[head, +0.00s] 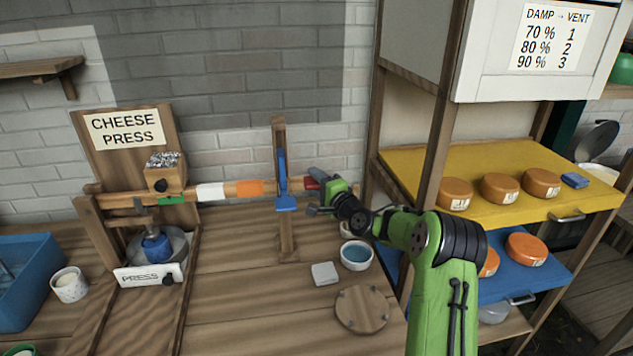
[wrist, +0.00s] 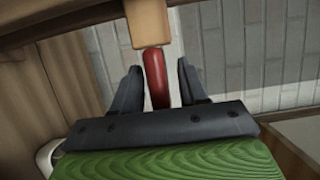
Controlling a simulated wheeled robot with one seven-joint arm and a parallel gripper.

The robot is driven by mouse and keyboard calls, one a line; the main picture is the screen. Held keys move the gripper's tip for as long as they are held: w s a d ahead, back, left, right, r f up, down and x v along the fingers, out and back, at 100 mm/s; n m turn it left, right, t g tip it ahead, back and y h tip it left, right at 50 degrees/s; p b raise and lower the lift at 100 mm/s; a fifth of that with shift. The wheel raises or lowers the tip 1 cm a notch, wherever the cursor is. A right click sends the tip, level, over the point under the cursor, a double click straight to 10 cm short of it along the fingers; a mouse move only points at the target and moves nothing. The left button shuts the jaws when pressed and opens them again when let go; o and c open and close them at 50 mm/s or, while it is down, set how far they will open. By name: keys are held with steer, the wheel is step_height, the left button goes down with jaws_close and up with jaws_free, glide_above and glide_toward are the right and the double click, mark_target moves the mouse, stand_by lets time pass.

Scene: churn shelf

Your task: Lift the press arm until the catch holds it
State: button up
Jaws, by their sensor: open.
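The wooden press arm (head: 216,191) runs nearly level from the cheese press (head: 157,250), with a white band and an orange band. Its red handle (head: 312,184) is at the right end, partly hidden by my gripper. A blue catch (head: 286,203) is on the upright post (head: 279,135) where the arm crosses; I cannot tell whether they touch. My gripper (head: 316,190) is at the handle, right of the post. In the wrist view the red handle (wrist: 156,80) lies between the open fingers of my gripper (wrist: 158,70), with no clear grip on it.
A weight box (head: 165,178) sits on the arm near the press. A shelf post (head: 437,130) stands close to the right.

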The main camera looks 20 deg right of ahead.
jaws_close()
stand_by(0.3)
step_height(320, 180, up, 17)
steer(key=a+n+g+p, duration=0.1)
steer(key=a+n+p, duration=0.1)
steer(key=p, duration=0.9)
steer(key=shift+w+a+r+n, duration=0.25)
steer(key=shift+a+n, duration=0.1)
steer(key=shift+n, duration=0.25)
jaws_free()
steer(key=shift+f, duration=0.1)
steer(key=b+v, duration=0.2)
steer(key=v, duration=1.3)
steer(key=shift+s+h+b, duration=0.3)
steer(key=shift+s+b, duration=0.05)
steer(key=shift+s, duration=0.05)
